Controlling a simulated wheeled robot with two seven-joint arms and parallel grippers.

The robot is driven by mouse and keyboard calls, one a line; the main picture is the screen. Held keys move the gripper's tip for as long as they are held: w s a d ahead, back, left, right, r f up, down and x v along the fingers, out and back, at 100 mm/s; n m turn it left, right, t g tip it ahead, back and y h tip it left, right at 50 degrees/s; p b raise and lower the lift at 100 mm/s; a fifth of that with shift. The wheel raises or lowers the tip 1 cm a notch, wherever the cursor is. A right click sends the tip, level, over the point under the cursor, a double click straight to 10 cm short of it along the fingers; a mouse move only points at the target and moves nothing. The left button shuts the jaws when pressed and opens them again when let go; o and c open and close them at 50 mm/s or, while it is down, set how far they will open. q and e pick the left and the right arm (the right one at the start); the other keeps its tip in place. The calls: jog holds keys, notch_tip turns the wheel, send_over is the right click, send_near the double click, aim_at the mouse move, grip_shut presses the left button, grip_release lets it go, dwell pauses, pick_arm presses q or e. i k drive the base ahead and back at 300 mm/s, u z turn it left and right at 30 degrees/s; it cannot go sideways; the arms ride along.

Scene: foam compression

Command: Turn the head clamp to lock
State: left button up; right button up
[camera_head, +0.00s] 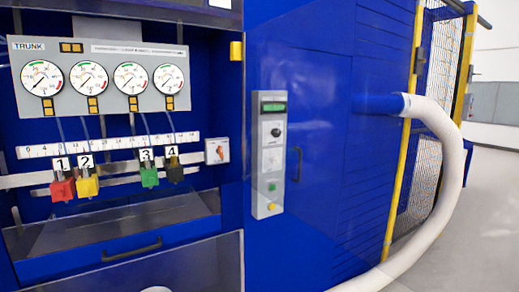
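No part in view is labelled as the head clamp, so I cannot tell which one it is. A small grey box with an orange-red rotary knob (219,151) sits at the right end of the rail. Several numbered blocks hang on the rail: red 1 (62,189), yellow 2 (86,186), green 3 (149,177) and black 4 (174,172). A narrow grey control panel (269,155) on the blue cabinet has a green display, a dark knob, a green button and a yellow button. Neither of my grippers is in view.
A grey gauge panel marked TRUNK (100,77) is above the white ruler strip (110,145). A blue drawer with a dark handle (132,250) is below. A thick white hose (455,170) curves down at the right, beside a yellow-framed mesh fence (437,75). Open floor (495,200) lies beyond.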

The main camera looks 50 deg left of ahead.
aim_at(219, 151)
jog(key=z, duration=1.3)
jog(key=k, duration=1)
jog(key=u, duration=1.65)
jog(key=i, duration=0.5)
jog(key=z, duration=0.05)
